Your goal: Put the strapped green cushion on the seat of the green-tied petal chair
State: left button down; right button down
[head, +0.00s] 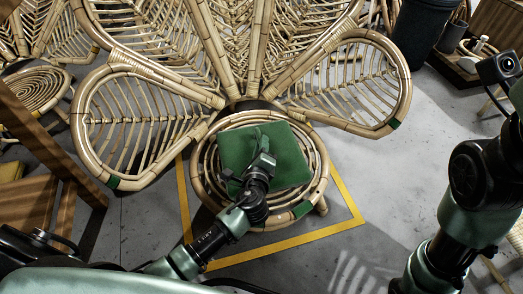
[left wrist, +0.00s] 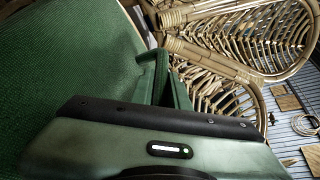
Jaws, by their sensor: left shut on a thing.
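The green square cushion (head: 292,165) is above the round rattan seat (head: 318,160) of the petal chair (head: 345,85). I cannot tell whether it rests on the seat or hangs just over it. The chair has green ties on its side petals (head: 394,123) and on the seat's front rim (head: 302,209). My left gripper (head: 236,180) is over the cushion's front left part, shut on its green strap (left wrist: 165,75). In the left wrist view the cushion (left wrist: 70,65) fills the left side. The gripper's fingertips are largely hidden. My right arm shows at the right, its gripper out of view.
A yellow outline (head: 310,236) on the grey floor surrounds the chair's front. Another rattan piece with a spiral seat (head: 32,90) stands at the left beside wooden framing (head: 45,140). A dark bin (head: 418,35) stands at the back right. The floor right of the chair is clear.

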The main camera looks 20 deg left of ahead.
pick_arm(q)
jog(key=shift+f, duration=0.1)
jog(key=shift+f, duration=0.2)
jog(key=c, duration=1.4)
grip_release()
jog(key=shift+o, duration=0.2)
jog(key=shift+r, duration=0.1)
